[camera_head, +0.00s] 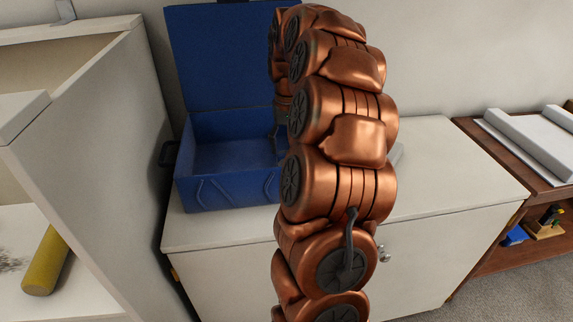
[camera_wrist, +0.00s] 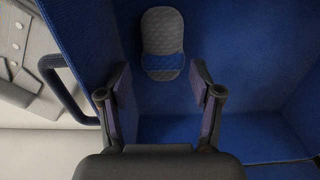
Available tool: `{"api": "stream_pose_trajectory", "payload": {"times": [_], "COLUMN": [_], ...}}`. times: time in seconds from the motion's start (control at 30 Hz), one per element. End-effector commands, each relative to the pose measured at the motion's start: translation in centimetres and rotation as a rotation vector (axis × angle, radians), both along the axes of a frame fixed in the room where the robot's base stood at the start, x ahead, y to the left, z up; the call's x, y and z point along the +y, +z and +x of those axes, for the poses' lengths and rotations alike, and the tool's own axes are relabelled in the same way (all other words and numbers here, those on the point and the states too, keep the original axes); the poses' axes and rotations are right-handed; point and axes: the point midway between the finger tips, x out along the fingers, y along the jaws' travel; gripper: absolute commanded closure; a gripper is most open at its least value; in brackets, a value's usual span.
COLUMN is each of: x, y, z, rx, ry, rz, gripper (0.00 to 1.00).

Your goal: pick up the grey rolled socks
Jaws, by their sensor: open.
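A grey, rounded, knit-like bundle with a blue band across it, which looks like the grey rolled socks (camera_wrist: 162,22), lies against blue box fabric at the top middle of the wrist view. My gripper (camera_wrist: 163,82) is open and empty, its two fingers apart, with the bundle just beyond and between their tips. The blue box (camera_head: 225,196) stands on the white cabinet with its lid raised; it fills most of the wrist view. In the head view my copper arm covers the box's right part, and I cannot make out the socks there.
The white cabinet top (camera_head: 450,165) is mostly clear to the right. A black handle (camera_wrist: 62,88) juts from the box's left side. A tall white unit (camera_head: 85,120) with a yellow cylinder (camera_head: 47,262) stands at left. A wooden shelf unit (camera_head: 520,165) is at right.

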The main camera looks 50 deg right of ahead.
Motion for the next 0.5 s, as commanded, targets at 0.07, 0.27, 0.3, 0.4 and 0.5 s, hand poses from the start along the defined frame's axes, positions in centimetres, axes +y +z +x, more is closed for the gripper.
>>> {"api": "stream_pose_trajectory", "payload": {"times": [0.07, 0.27, 0.3, 0.4, 0.5], "x": [0.0, 0.3, 0.3, 0.3, 0.2], "y": [-0.4, -2.7, -3.2, -4.5, -5.0], "z": [0.0, 0.1, 0.2, 0.2, 0.3], "rx": [0.002, 0.005, 0.005, 0.004, 0.001], "ry": [0.000, 0.001, 0.001, 0.001, 0.001], "rz": [0.001, 0.004, 0.003, 0.002, 0.001], "gripper": [0.35, 0.35, 0.35, 0.35, 0.35]}}
